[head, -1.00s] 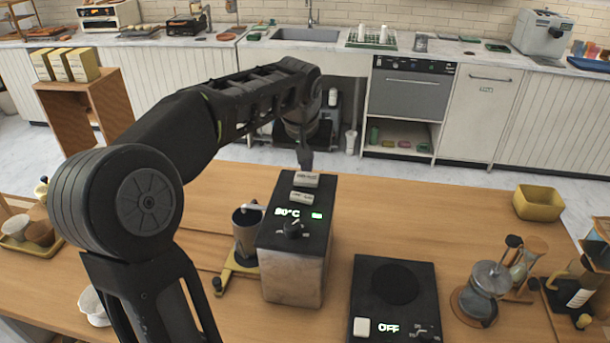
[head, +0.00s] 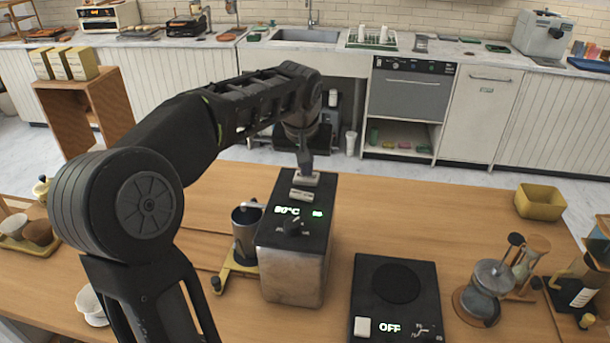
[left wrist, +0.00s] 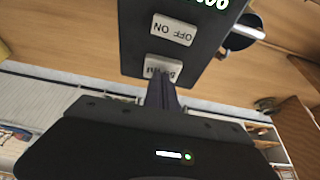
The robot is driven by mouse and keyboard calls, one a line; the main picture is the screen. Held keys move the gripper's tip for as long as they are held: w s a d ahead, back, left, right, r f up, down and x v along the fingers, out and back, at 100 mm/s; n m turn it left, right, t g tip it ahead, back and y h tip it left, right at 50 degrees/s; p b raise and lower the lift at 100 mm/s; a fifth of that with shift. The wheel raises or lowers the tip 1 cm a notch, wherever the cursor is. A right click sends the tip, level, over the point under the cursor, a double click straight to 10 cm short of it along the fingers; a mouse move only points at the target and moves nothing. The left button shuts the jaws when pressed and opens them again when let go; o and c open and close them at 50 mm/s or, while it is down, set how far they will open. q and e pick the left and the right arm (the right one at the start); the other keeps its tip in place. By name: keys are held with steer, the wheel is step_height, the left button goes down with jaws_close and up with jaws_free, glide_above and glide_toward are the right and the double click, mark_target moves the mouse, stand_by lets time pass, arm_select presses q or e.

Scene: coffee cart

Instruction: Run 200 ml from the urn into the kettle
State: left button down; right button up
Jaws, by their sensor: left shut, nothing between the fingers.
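The urn (head: 294,262) is a metal box with a black top, a knob and a green display reading about 90°C. It stands mid-table. On its top are a pale ON/OFF switch (head: 301,195) and, behind it, a second pale button (head: 306,179). My left gripper (head: 305,170) is shut and empty, pointing down with its tips at that rear button. The left wrist view shows the fingers (left wrist: 161,92) over the button, partly covering its label; I cannot tell whether it is pressed. A metal vessel (head: 245,246), seemingly the kettle, stands left of the urn on a yellow base.
A black hot plate (head: 368,292) reading OFF lies right of the urn. Glass coffee makers (head: 487,285) stand at the right, a yellow bin (head: 539,203) at the back right. A white cup (head: 91,306) is at the left, near my arm.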

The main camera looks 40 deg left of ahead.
arm_select(q)
steer(key=shift+f, duration=0.25)
steer(key=shift+r, duration=0.25)
steer(key=shift+r+p, duration=0.7)
steer(key=shift+r, duration=0.1)
steer(key=shift+f+b, duration=0.7)
steer(key=shift+f, duration=0.15)
stand_by(1.4)
steer(key=shift+r+p, duration=0.6)
steer(key=shift+r, duration=0.2)
steer(key=shift+f+b, duration=0.75)
steer(key=shift+f, duration=0.15)
stand_by(1.2)
steer(key=shift+r+p, duration=0.7)
steer(key=shift+r, duration=0.2)
stand_by(0.6)
